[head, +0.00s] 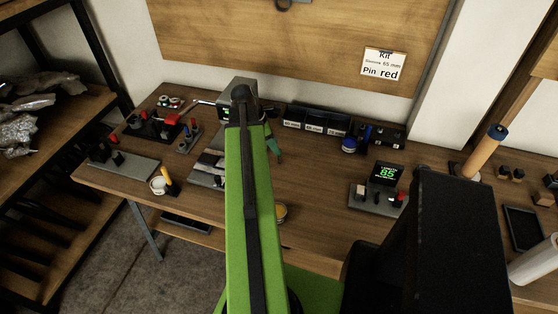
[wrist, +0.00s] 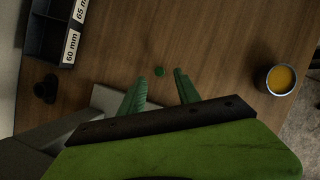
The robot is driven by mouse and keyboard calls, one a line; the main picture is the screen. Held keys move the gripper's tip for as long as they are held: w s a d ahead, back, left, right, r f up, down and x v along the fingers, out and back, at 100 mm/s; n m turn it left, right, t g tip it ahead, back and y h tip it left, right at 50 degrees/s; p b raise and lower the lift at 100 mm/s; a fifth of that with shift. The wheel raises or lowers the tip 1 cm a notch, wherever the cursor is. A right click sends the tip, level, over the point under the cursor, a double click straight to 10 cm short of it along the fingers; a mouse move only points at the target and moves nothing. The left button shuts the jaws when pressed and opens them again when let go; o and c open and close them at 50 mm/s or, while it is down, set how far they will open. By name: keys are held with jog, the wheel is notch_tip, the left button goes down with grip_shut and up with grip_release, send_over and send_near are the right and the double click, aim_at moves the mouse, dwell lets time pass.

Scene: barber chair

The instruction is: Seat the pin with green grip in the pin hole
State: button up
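My gripper (wrist: 158,85) is open in the wrist view, its two green fingers apart with nothing between their tips. A small round green spot (wrist: 159,71) shows on the wood just beyond and between the fingertips. It may be the green grip seen end-on; I cannot tell whether it stands upright. In the head view my gripper (head: 275,152) is above the bench, right of the grey fixture (head: 205,166), and partly hidden by my arm. A grey plate (wrist: 104,97) shows beside the left finger in the wrist view. I cannot make out the pin hole.
Black labelled bins (head: 316,121) stand at the back of the bench (head: 310,220). A cup with yellow contents (wrist: 281,79) is to the right in the wrist view. A display reading 85 (head: 386,174) stands to the right.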

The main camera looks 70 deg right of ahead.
aim_at(279, 156)
jog(key=b+x, duration=0.3)
jog(key=x, duration=0.1)
jog(key=shift+f, duration=0.25)
jog(key=shift+r, duration=0.2)
grip_shut()
